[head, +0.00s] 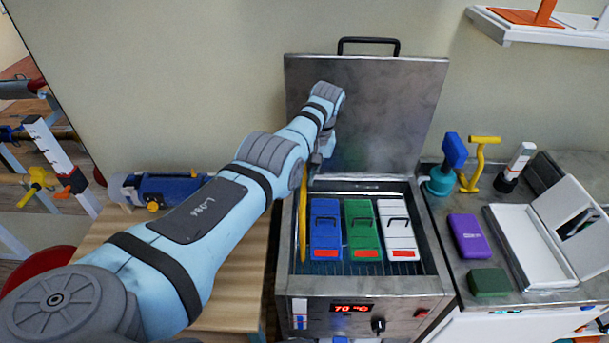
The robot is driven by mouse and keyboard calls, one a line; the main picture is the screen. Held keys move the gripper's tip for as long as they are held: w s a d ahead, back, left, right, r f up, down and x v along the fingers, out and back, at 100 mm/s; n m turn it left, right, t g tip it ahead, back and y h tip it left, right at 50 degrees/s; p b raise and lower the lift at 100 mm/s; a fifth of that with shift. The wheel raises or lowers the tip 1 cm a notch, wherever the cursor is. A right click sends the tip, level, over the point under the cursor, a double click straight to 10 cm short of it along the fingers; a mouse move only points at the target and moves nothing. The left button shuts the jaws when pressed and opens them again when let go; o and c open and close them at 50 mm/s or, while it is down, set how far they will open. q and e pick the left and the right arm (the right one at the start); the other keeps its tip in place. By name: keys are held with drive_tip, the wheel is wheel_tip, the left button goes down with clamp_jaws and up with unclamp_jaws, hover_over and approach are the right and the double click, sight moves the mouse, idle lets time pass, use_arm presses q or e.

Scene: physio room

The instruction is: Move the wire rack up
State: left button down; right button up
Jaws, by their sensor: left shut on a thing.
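The wire rack (350,268) is inside the open metal heating tank, its thin bars showing below the packs. It carries a blue pack (326,225), a green pack (362,225) and a white pack (398,225) side by side. A curved yellow strip (303,225) runs along the left side of the rack and looks like its handle. My left gripper (316,165) is at the tank's back left corner, at the upper end of this strip, and is shut on it. My wrist partly hides the grip. My right gripper is out of view.
The tank's lid (390,115) stands open behind. A control panel (352,308) reading 70 °C is on its front. The right counter holds a purple case (469,237), a green box (489,282) and a white tray (525,250). A blue device (165,189) lies on the wooden table at left.

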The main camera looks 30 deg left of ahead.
use_arm(q)
drive_tip(key=shift+w+a+r, duration=0.1)
drive_tip(key=shift+w+r, duration=0.1)
drive_tip(key=shift+r, duration=0.1)
drive_tip(key=c, duration=1.9)
unclamp_jaws()
drive_tip(key=o, duration=0.3)
drive_tip(key=shift+s, duration=0.2)
drive_tip(key=shift+f, duration=0.1)
wheel_tip(320, 180, up, 8)
drive_tip(key=d, duration=0.1)
drive_tip(key=shift+w+d+f, duration=0.2)
drive_tip(key=shift+w+f, duration=0.05)
drive_tip(key=shift+w, duration=0.1)
drive_tip(key=shift+f, duration=0.15)
